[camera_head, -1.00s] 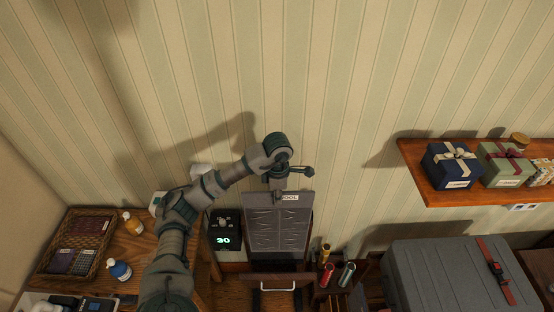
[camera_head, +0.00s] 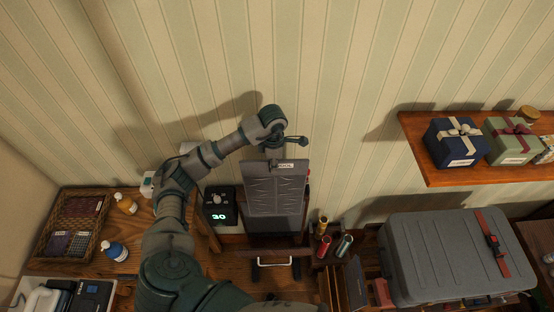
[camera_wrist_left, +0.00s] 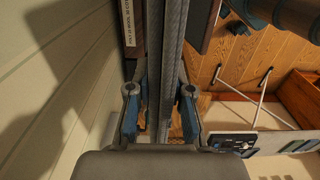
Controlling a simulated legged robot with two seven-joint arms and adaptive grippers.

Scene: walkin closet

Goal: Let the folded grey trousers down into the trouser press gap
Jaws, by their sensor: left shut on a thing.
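The folded grey trousers (camera_head: 272,197) hang as a flat, patterned panel in front of the striped wall in the head view. My left gripper (camera_head: 284,151) is above them, shut on their top edge. In the left wrist view the trousers (camera_wrist_left: 165,60) run as a grey strip between the two blue-padded fingers of the left gripper (camera_wrist_left: 160,108). The trouser press (camera_head: 272,238) stands below and behind them, with a white handle (camera_head: 272,262) at its front. The gap is hidden by the trousers, so I cannot tell whether their lower edge is inside it. My right gripper is out of view.
A dark box (camera_head: 219,206) showing "30" stands left of the press. A side table with a wicker basket (camera_head: 73,228) and bottles is further left. Small cylinders (camera_head: 324,247) stand to the right, near a grey suitcase (camera_head: 440,255). A shelf (camera_head: 440,176) holds gift boxes.

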